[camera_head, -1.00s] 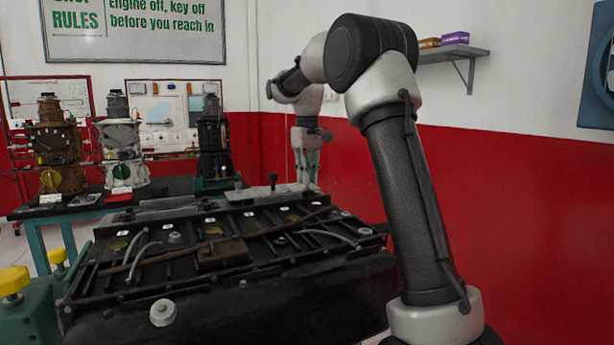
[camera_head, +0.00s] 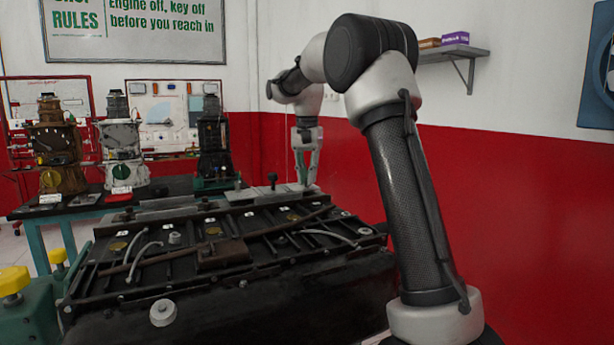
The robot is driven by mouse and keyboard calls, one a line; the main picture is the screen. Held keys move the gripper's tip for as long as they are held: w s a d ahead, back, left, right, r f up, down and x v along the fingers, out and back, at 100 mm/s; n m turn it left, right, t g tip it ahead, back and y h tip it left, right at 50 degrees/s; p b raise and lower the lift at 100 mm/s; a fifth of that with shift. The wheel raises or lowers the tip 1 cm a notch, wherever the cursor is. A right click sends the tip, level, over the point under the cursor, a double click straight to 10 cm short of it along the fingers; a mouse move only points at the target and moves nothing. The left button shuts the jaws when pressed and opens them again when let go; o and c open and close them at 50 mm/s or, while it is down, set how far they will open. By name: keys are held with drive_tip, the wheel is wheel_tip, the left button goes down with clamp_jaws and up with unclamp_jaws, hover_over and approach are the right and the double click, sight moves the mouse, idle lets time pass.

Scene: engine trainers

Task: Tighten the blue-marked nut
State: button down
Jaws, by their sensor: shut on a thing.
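The large dark engine (camera_head: 220,275) lies across the foreground with its ribbed, numbered top facing up. My gripper (camera_head: 306,182) points straight down at the engine's far right edge, by a pale plate (camera_head: 170,210). Its two fingers show side by side and their tips are low at the plate. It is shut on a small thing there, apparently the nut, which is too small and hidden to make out. I see no blue mark on any nut in this view.
A black knob (camera_head: 272,178) stands up left of my gripper. Yellow-capped green stands (camera_head: 14,282) are at the lower left. Several engine trainers (camera_head: 122,160) stand on a back bench (camera_head: 70,213). A red and white wall (camera_head: 480,200) is close on the right.

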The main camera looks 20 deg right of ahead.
drive_tip(key=m, duration=0.4)
drive_tip(key=shift+m, duration=2.6)
drive_tip(key=c, duration=1.4)
unclamp_jaws()
wheel_tip(320, 180, up, 12)
